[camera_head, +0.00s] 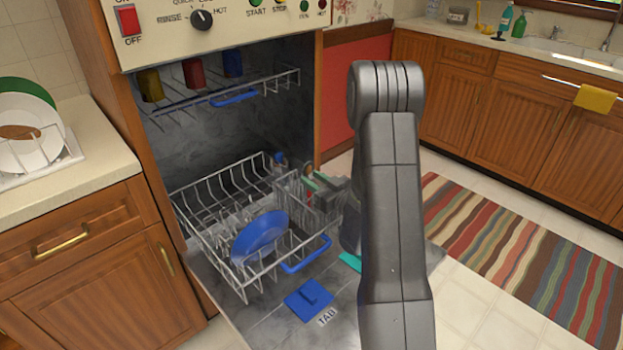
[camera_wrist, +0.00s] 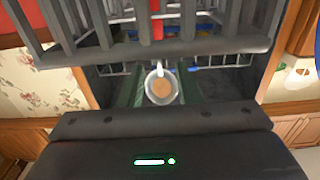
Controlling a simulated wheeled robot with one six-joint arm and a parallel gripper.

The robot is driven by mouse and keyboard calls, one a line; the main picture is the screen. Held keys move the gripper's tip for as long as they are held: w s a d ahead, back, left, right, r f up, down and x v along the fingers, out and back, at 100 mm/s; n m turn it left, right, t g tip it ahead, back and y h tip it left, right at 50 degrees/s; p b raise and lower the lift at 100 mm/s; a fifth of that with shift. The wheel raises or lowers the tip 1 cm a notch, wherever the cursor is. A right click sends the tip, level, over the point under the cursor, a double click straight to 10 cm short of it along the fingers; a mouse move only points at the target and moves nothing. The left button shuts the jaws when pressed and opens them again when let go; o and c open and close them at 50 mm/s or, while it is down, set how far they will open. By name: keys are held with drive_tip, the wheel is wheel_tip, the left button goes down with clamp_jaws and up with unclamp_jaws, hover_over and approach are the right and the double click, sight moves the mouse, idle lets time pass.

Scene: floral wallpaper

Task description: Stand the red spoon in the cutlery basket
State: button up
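The wire cutlery basket (camera_head: 290,190) stands at the right side of the pulled-out lower dishwasher rack. My gripper (camera_head: 318,182) is at the basket's right side, with green on its fingers, partly hidden by my arm. A small red patch (camera_head: 310,197) shows beside the fingers; it may be the red spoon, but its shape is hidden. In the wrist view, the green fingers (camera_wrist: 160,90) stand on either side of a round, pale-rimmed thing with a tan middle (camera_wrist: 163,88). Grey bars fill the top of that view, with a red strip (camera_wrist: 157,20) among them. I cannot tell whether the fingers grip anything.
A blue plate (camera_head: 260,234) stands in the lower rack (camera_head: 215,235). A blue tab (camera_head: 308,300) lies on the open door. Yellow, red and blue cups (camera_head: 193,72) hang in the upper rack. A striped rug (camera_head: 510,250) covers floor at right.

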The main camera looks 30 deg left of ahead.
drive_tip(key=v, duration=1.2)
drive_tip(key=shift+d, duration=0.3)
drive_tip(key=shift+a, duration=0.15)
drive_tip(key=x, duration=0.8)
drive_tip(key=shift+a, duration=0.15)
drive_tip(key=shift+w, duration=0.1)
